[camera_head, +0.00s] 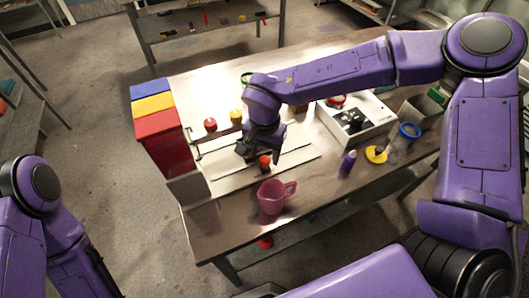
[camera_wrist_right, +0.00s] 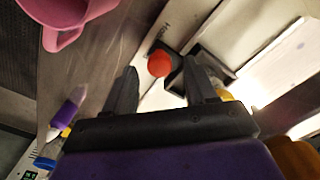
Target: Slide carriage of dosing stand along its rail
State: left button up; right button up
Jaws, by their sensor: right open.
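The dosing stand has a pale flat base (camera_head: 295,160) on the table, with a narrow rail line along it. A red knob (camera_head: 264,161), seemingly on the carriage, stands over the base; it also shows in the right wrist view (camera_wrist_right: 159,63) beside a dark block. My right gripper (camera_head: 247,149) is open just beside the red knob. In the wrist view its two dark fingers (camera_wrist_right: 160,76) point toward the knob, one on each side in the picture; contact cannot be told. The gripper hides part of the stand. My left arm shows at lower left, its gripper out of view.
Blue, yellow and red bins (camera_head: 163,139) stand left of the stand. A pink jug (camera_head: 272,198) stands in front, near the table edge. A purple bottle (camera_head: 347,163), yellow disc (camera_head: 376,154) and blue-rimmed container (camera_head: 404,138) stand right. A white box (camera_head: 362,126) sits behind them.

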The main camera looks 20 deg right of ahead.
jog(key=shift+f, duration=0.7)
grip_shut()
jog(key=shift+a+r, duration=0.1)
jog(key=shift+a, duration=0.25)
jog(key=a, duration=0.1)
jog(key=a+p, duration=0.1)
jog(key=a, duration=0.1)
jog(key=shift+s+a, duration=0.2)
jog(key=shift+a, duration=0.2)
grip_release()
